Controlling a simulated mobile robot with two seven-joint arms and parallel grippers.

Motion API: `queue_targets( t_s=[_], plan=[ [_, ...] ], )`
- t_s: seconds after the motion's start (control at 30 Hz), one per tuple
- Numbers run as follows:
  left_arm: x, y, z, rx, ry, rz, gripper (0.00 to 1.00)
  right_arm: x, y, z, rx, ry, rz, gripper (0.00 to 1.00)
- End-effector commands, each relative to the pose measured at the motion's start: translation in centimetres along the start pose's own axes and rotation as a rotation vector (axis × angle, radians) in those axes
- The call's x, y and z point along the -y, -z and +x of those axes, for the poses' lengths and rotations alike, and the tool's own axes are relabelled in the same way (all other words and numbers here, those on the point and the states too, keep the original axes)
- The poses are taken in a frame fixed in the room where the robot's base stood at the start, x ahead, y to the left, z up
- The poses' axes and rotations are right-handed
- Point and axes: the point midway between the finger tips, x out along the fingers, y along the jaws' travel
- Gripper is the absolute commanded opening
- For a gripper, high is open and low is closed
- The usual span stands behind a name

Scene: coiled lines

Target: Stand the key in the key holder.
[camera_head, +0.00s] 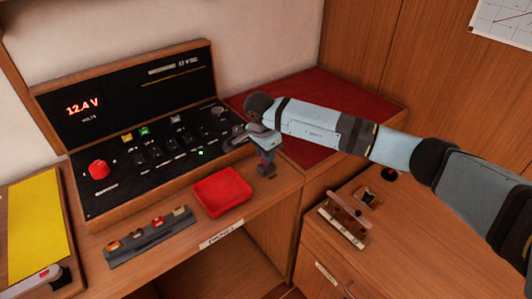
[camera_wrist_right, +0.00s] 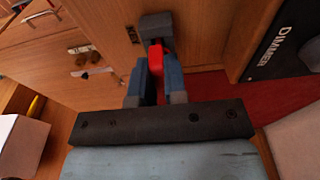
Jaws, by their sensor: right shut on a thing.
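My right gripper (camera_head: 267,156) points down at the edge of the wooden counter, right of the red tray. It is shut on the red key (camera_wrist_right: 155,55), which shows between its blue-grey fingers in the right wrist view. A small dark block, seemingly the key holder (camera_head: 266,171), stands on the counter directly below the fingers. In the right wrist view the holder (camera_wrist_right: 157,22) is at the far end of the key. The key's lower end meets or overlaps the holder there; I cannot tell whether it is inside. My left gripper is in neither view.
A red tray (camera_head: 221,191) lies left of the holder. A rack with several coloured pieces (camera_head: 150,237) lies along the counter's front edge. The switch panel (camera_head: 150,150) stands behind. A red pad (camera_head: 325,100) covers the raised surface behind my arm. Small fittings (camera_head: 345,218) sit on the lower right cabinet.

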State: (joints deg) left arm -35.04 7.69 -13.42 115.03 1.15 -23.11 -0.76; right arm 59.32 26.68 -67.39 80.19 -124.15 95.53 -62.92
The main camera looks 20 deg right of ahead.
Motion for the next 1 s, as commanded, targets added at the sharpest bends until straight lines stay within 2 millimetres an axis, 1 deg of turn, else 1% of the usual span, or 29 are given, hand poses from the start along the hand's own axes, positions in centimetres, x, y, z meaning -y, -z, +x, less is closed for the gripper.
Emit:
queue_targets(
  t_s=[0.3, 1.0],
  plan=[
    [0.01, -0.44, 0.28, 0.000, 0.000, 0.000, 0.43, 0.00, -0.06, 0.61, 0.000, 0.000, 0.000, 0.00],
    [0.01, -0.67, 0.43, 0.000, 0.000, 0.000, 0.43, 0.00, -0.07, 0.66, 0.000, 0.000, 0.000, 0.00]
  ],
)
